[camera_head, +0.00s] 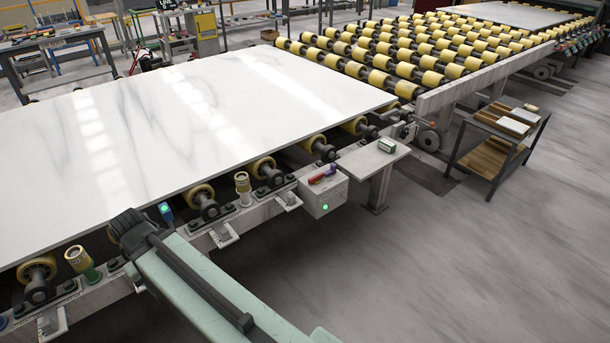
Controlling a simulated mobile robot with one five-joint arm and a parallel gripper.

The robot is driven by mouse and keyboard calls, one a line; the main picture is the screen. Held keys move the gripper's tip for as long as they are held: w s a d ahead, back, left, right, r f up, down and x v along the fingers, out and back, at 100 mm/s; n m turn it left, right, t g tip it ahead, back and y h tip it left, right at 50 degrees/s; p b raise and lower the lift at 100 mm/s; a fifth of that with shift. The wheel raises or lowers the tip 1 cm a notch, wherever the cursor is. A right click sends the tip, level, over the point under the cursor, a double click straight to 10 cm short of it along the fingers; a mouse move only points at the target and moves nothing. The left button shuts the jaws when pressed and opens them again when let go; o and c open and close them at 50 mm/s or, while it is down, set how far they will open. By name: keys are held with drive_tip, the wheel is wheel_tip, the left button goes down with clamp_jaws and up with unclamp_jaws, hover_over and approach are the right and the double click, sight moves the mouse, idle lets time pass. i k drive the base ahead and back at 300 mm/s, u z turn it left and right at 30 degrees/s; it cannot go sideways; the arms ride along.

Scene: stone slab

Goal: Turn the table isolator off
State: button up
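A grey box (323,194) is fixed to the near side rail of the slab table, right of centre. A green lamp glows low on its front. Small red and purple items (322,175) show at its top; I cannot tell whether one is a handle. A smaller dark unit with a green light (166,211) stands at the slab's near edge, further left. I cannot tell for certain which one is the isolator or read a switch position. My pale green arm reaches in from the bottom, ending in a dark joint left of the grey box. My gripper does not show.
A large white marble slab (200,115) lies on the roller table, with yellow rollers (430,55) beyond. Yellow-topped posts (243,188) and brackets line the near rail. A small shelf (388,155) and a dark cart (490,160) stand right. The lower-right floor is clear.

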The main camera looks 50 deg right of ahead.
sight(315, 179)
drive_tip(key=u, duration=0.1)
drive_tip(key=i, duration=1)
drive_tip(key=z, duration=0.1)
